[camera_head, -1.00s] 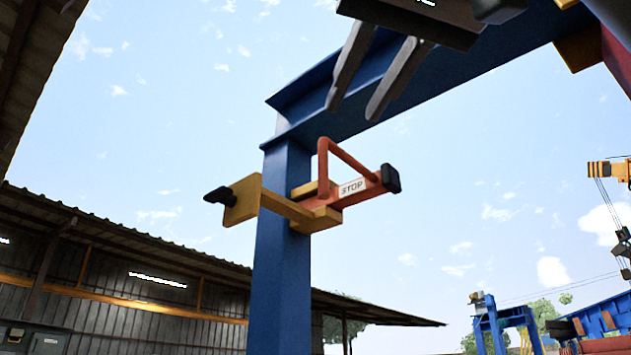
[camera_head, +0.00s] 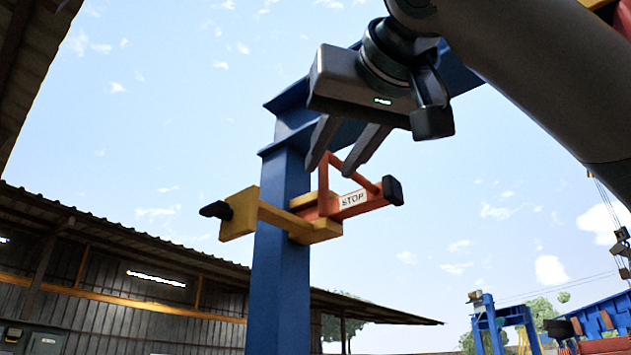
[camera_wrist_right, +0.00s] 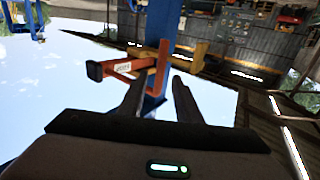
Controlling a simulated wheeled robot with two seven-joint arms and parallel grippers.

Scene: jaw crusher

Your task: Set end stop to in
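The end stop (camera_head: 362,199) is an orange-red arm with a white STOP label, a black end pad and an orange-red loop handle (camera_head: 324,184). It sits on a yellow bracket (camera_head: 277,215) on the blue post (camera_head: 280,270). My right gripper (camera_head: 332,170) is open, its two fingers pointing down at the top of the handle in the head view. In the right wrist view the end stop (camera_wrist_right: 122,67) and its handle (camera_wrist_right: 161,68) show ahead of the open fingers (camera_wrist_right: 155,90). I cannot tell whether the fingers touch the handle. My left gripper is not in view.
A blue overhead beam (camera_head: 300,115) runs from the post to the upper right, behind my right arm. A black-tipped yellow plate (camera_head: 238,214) juts left of the post. A corrugated shed (camera_head: 110,290) stands behind. Open air lies right of the end stop.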

